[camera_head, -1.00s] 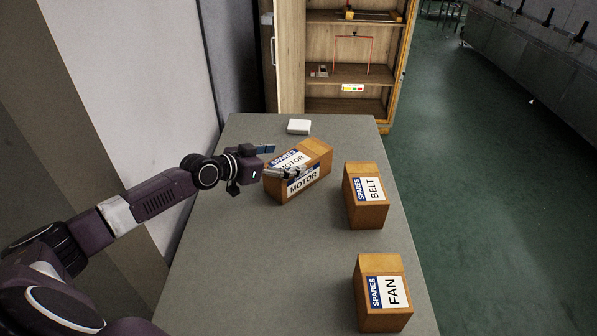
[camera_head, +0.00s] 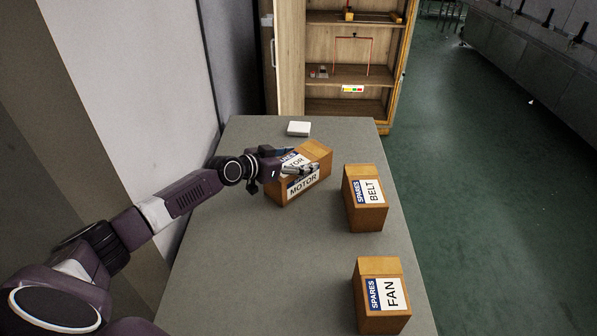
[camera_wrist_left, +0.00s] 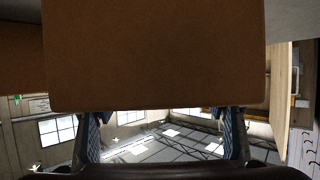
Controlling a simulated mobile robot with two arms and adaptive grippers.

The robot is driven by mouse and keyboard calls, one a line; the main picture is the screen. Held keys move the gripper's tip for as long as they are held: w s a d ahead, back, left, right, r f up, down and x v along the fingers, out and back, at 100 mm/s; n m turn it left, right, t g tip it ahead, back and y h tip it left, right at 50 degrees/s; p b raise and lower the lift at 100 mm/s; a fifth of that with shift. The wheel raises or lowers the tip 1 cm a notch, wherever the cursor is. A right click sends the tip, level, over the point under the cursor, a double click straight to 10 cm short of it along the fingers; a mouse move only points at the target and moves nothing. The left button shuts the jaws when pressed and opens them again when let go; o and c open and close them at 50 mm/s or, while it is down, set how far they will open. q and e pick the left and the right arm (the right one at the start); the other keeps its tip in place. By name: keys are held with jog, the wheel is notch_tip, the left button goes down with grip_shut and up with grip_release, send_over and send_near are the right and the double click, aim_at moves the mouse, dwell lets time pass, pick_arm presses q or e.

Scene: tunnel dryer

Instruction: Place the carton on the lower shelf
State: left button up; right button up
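The task does not name which carton; three labelled brown cartons stand on the grey table. The MOTOR carton (camera_head: 318,160) sits turned at an angle at the table's far half. The BELT carton (camera_head: 366,216) is to its right, and the FAN carton (camera_head: 380,266) is nearer at the front right. My left gripper (camera_head: 306,169) is over the MOTOR carton, hiding part of its labels. In the left wrist view a brown carton face (camera_wrist_left: 155,55) fills the top, and the fingers are spread apart, tips partly hidden behind it. My right gripper is not in view.
A wooden cabinet (camera_head: 291,60) stands open beyond the table. Its middle shelf (camera_head: 345,80) holds small items, and its lower shelf (camera_head: 345,106) looks empty. A white block (camera_head: 299,128) lies at the table's far end. The table's left front is clear.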

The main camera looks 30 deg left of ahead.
pick_arm(q)
jog(key=c, duration=1.5)
jog(key=shift+w+a+r, duration=0.1)
jog(key=shift+w+r, duration=0.1)
jog(key=shift+r, duration=0.15)
jog(key=shift+c, duration=0.4)
